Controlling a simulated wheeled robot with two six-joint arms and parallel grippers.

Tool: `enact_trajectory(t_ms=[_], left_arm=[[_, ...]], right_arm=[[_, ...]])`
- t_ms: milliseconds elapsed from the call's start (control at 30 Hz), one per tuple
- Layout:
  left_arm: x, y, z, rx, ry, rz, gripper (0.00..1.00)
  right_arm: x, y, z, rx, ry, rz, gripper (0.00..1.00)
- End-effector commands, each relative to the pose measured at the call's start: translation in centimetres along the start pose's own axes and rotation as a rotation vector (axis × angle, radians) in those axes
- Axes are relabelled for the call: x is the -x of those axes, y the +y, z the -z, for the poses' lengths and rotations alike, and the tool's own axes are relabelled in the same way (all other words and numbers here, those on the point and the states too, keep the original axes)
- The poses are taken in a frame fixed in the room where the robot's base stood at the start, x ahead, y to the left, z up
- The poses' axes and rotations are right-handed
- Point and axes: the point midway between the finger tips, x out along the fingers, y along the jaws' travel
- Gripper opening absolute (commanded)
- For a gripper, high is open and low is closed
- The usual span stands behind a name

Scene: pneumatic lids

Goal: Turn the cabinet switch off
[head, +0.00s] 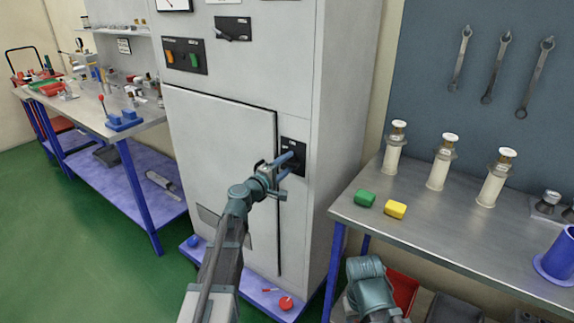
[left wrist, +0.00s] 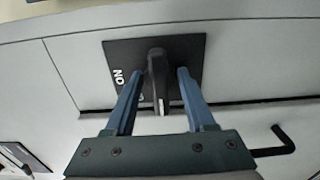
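The cabinet switch is a dark handle on a black plate (head: 294,146) on the front of the grey cabinet (head: 225,125), right of its door. In the left wrist view the handle (left wrist: 157,78) stands out from the plate (left wrist: 188,48), beside a white "ON" label. My left gripper (head: 284,161) is at the switch. Its two blue fingers (left wrist: 160,92) are open, one on each side of the handle, with a visible gap on both sides. The handle's far end is partly hidden in the head view. My right arm shows at the bottom; its fingers are not visible.
Another switch panel (head: 184,56) and a small rotary switch (head: 233,29) sit higher on the cabinet. A workbench (head: 85,112) stands at the left.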

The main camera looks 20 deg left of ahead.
Motion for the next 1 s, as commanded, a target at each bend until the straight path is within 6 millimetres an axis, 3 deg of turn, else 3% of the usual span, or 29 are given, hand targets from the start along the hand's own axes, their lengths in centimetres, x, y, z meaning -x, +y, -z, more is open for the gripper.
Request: enact_trajectory(t_ms=[167, 500, 700, 1000], left_arm=[[1.5, 0.0, -0.1, 0.000, 0.000, 0.000, 0.55], [8.9, 0.0, -0.1, 0.000, 0.004, 0.000, 0.55], [12.1, 0.0, -0.1, 0.000, 0.002, 0.000, 0.55], [13.8, 0.0, 0.0, 0.000, 0.000, 0.000, 0.55]], right_arm=[[0.0, 0.0, 0.0, 0.000, 0.000, 0.000, 0.50], [0.0, 0.0, 0.0, 0.000, 0.000, 0.000, 0.50], [0.0, 0.0, 0.0, 0.000, 0.000, 0.000, 0.50], [0.0, 0.0, 0.0, 0.000, 0.000, 0.000, 0.50]])
